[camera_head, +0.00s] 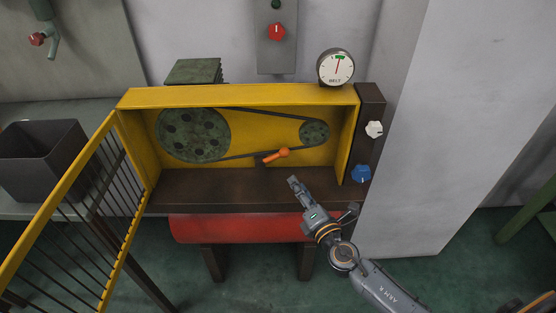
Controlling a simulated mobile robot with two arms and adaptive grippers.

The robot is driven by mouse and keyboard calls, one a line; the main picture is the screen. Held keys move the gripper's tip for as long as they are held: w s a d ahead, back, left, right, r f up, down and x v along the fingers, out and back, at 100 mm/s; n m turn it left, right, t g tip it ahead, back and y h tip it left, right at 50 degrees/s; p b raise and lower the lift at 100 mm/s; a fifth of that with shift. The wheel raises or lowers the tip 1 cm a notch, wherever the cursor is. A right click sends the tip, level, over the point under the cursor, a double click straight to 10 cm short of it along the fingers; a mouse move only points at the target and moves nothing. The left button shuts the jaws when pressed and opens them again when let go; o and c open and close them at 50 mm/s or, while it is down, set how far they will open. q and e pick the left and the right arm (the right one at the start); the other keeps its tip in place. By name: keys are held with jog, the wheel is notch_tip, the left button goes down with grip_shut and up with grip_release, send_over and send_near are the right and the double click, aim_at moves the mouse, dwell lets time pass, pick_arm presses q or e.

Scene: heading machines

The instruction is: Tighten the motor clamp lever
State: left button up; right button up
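The orange clamp lever (277,155) sits inside the open yellow belt housing (240,97), just below the belt and left of the small green pulley (314,132). It is tilted, its right end higher. A large green pulley (193,135) is at the left, and a dark belt (268,115) runs round both. My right gripper (295,183) is in front of the housing, below and slightly right of the lever and apart from it. It holds nothing visible; its finger opening cannot be made out. My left gripper is not in view.
The barred yellow guard (66,205) stands swung open at left, beside a dark bin (45,158). A round belt gauge (335,67) sits on top. White (374,129) and blue (361,174) knobs are at right. A red knob (277,32) is above. A red cylinder (235,228) lies below.

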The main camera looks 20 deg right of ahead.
aim_at(272, 158)
jog(key=w, duration=0.4)
jog(key=w+a, duration=0.1)
jog(key=w, duration=0.7)
jog(key=shift+w+a, duration=0.15)
jog(key=shift+w, duration=0.25)
jog(key=shift+c, duration=0.2)
grip_shut()
